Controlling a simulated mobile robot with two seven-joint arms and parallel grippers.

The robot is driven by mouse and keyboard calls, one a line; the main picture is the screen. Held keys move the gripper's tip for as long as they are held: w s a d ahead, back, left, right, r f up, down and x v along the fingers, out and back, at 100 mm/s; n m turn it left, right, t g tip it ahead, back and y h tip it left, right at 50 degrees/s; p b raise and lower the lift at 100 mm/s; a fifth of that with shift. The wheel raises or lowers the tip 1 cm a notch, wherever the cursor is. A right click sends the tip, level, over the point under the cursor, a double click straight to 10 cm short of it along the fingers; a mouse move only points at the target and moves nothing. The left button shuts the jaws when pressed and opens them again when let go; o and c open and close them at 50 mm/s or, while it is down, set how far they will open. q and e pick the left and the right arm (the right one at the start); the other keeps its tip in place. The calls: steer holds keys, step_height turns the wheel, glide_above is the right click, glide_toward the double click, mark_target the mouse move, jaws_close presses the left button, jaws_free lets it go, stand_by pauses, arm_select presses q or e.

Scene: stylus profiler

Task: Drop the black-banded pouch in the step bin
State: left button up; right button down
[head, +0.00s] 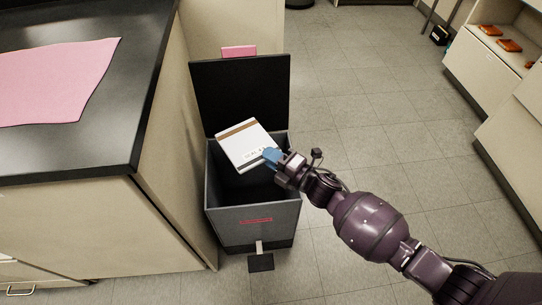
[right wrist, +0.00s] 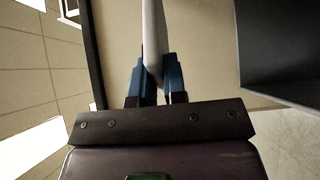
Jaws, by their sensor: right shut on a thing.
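The step bin (head: 270,220) is a dark grey box on the floor, with its black lid (head: 240,90) raised at the back and a pedal (head: 261,263) at the front. My right gripper (head: 271,157) is shut on the lower right edge of a white pouch (head: 243,149) and holds it tilted over the bin's open mouth. In the right wrist view the pouch (right wrist: 153,35) shows edge-on between the blue fingers (right wrist: 155,82). My left gripper is not in view.
A counter with a black top (head: 150,60) and a pink sheet (head: 60,82) stands close left of the bin. Open shelving (head: 500,70) with orange items is at the far right. The tiled floor (head: 370,110) between is clear.

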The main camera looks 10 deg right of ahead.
arm_select(q)
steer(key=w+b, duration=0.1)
steer(key=b, duration=0.1)
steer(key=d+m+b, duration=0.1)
steer(key=b, duration=0.1)
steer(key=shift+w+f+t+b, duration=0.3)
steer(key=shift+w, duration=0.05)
arm_select(e)
step_height(320, 180, down, 8)
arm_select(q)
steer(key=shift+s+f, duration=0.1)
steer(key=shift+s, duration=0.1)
arm_select(e)
steer(key=c, duration=1.1)
jaws_free()
